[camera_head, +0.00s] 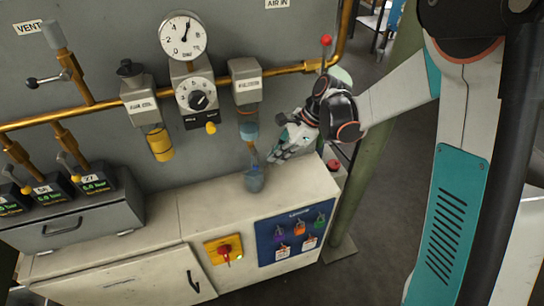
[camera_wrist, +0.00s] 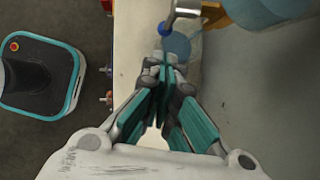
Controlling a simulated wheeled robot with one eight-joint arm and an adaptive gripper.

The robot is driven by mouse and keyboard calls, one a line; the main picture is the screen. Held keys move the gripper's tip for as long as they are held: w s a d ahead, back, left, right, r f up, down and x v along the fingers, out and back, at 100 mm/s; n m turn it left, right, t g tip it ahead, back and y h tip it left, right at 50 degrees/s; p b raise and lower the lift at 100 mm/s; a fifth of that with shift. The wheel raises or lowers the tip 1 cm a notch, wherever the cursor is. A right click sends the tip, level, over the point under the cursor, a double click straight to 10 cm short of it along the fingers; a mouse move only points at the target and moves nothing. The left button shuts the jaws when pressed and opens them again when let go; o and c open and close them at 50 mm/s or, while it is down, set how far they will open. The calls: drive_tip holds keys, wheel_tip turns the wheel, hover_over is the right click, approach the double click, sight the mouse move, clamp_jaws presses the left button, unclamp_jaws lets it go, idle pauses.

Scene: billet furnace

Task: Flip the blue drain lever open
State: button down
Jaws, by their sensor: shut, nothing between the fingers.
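The drain lever shows in the wrist view as a short grey metal arm with a small blue knob (camera_wrist: 163,28) at its end. It is beyond my fingertips, near the top of the picture. In the head view it is too small to make out clearly under the right-hand pipe unit (camera_head: 245,82) with its blue bowl (camera_head: 249,131). My gripper (camera_head: 273,156) is just right of the space below that bowl. In the wrist view my gripper (camera_wrist: 165,62) has its fingers together with nothing between them. A gap shows between fingers and knob. A blue-grey cup (camera_head: 255,181) stands on the cabinet below.
The cabinet (camera_head: 160,232) has a red switch on yellow (camera_head: 224,252) and a blue panel of hanging tags (camera_head: 296,234). The pipe (camera_head: 100,116) carries a gauge (camera_head: 183,36), a regulator knob (camera_head: 198,99) and a yellow bowl (camera_head: 159,145). A green post (camera_head: 362,195) stands right.

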drive_tip(key=w+d+r+p, duration=0.1)
drive_tip(key=d+r+p, duration=0.5)
drive_tip(key=d+r, duration=0.85)
drive_tip(key=s+r+n+t+h, duration=0.3)
drive_tip(key=s+n, duration=0.5)
drive_tip(key=s, duration=0.3)
drive_tip(key=s+d+r+n+t+h, duration=0.1)
drive_tip(key=s+r+n+t+h, duration=0.2)
drive_tip(key=s+n, duration=0.5)
drive_tip(key=s+t, duration=0.1)
drive_tip(key=s, duration=0.2)
drive_tip(key=shift+s+r+n, duration=0.15)
drive_tip(key=shift+r+n, duration=0.15)
drive_tip(key=shift+n, duration=0.1)
